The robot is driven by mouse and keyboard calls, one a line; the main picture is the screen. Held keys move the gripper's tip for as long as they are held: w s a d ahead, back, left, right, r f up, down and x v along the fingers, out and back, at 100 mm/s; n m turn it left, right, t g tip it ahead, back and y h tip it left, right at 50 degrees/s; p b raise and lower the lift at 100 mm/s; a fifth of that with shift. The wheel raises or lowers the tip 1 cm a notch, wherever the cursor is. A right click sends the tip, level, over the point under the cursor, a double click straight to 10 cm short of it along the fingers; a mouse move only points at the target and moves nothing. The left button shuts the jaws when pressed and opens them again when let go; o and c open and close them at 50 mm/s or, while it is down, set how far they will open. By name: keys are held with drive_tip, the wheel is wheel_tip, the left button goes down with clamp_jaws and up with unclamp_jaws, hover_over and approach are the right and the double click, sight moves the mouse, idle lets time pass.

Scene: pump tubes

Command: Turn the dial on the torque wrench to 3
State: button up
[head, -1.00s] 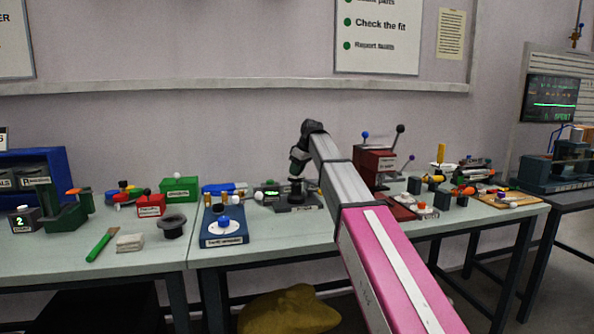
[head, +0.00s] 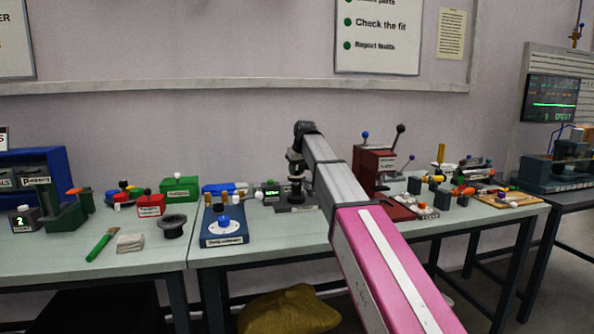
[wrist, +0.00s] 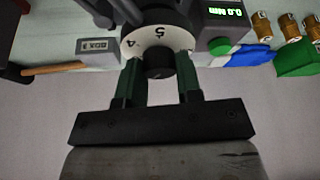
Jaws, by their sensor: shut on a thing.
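The torque wrench dial (wrist: 143,40) shows in the wrist view as a pale ring, with a 5 near its middle and a 4 to the left. A dark knob (wrist: 158,64) sits at its centre. My gripper (wrist: 159,72) is shut on the knob, one green finger on each side. In the head view, my gripper (head: 295,188) points down at the station on the middle bench, and the dial is hidden there. Beside the dial in the wrist view is a lit readout (wrist: 227,13) that appears to read 0.0 Nm.
A green button (wrist: 220,46) is close to the dial in the wrist view. A blue board (head: 223,240) with a white dial stands to the left. A red press (head: 375,170) with levers stands close on the right. Bare bench lies at the front.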

drive_tip(key=m+h, duration=0.1)
drive_tip(key=m, duration=0.1)
drive_tip(key=m+h, duration=0.1)
drive_tip(key=m, duration=0.2)
drive_tip(key=shift+t, duration=0.3)
drive_tip(key=shift+m, duration=0.3)
drive_tip(key=o, duration=0.9)
drive_tip(key=shift+o, duration=0.2)
drive_tip(key=v, duration=1.1)
drive_tip(key=shift+s+a+f, duration=0.1)
drive_tip(key=shift+a+f, duration=0.05)
